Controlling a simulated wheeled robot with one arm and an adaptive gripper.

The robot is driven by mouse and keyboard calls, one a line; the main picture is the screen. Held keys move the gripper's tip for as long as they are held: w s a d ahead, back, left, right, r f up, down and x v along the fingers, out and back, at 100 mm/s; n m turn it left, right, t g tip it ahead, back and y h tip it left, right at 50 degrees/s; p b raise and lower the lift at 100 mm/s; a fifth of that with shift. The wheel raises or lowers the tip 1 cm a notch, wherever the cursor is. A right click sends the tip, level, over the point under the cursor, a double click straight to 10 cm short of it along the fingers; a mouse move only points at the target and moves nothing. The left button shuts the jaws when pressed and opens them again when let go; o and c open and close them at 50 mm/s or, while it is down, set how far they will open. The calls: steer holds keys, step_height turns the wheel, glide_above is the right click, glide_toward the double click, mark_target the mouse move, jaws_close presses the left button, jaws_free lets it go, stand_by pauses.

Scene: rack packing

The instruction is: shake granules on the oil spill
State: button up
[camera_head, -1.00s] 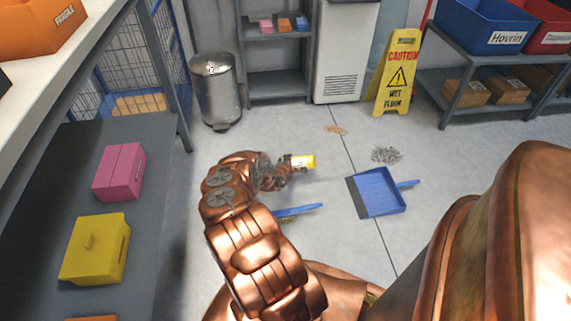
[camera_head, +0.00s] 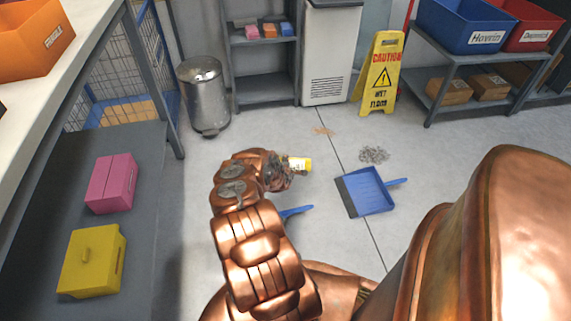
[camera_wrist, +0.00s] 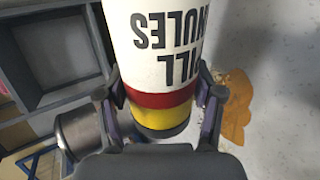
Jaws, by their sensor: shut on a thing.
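The granule container (camera_head: 299,164) is white and yellow and juts from my gripper (camera_head: 283,172), lying roughly sideways in the head view. In the wrist view my gripper (camera_wrist: 165,103) is shut around the container (camera_wrist: 160,45), whose lettering "...ILL ...NULES" appears upside down beside red and yellow bands. The oil spill (camera_wrist: 234,112) is an orange-brown patch to the right of the container, with pale bits at its edge. The container's far end is out of the wrist view.
A grey pile (camera_head: 374,155) and blue dustpan (camera_head: 366,191) lie on the floor to the right. A blue-handled brush (camera_head: 296,211) is partly hidden by my arm. A wet-floor sign (camera_head: 377,75) and metal bin (camera_head: 203,97) stand behind.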

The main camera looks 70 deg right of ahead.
steer(key=shift+d+r+m+t+p, duration=0.15)
steer(key=shift+r+m+t+p, duration=0.5)
steer(key=shift+r, duration=0.2)
steer(key=shift+w+r+m+t+y, duration=0.15)
steer(key=shift+r+m+t+y, duration=0.15)
steer(key=shift+r+m+t, duration=0.3)
steer(key=shift+w+a+r+m+t+b, duration=0.15)
steer(key=shift+r+m+t+b, duration=0.3)
steer(key=shift+r+t+b, duration=0.15)
steer(key=shift+w+a+r+m+t+b, duration=0.1)
steer(key=shift+w+r+m+t+b, duration=0.05)
steer(key=shift+r+m+t+b, duration=0.35)
steer(key=shift+w+r+m+t+b, duration=0.25)
steer(key=shift+r+m+t+b, duration=0.25)
steer(key=shift+r, duration=0.3)
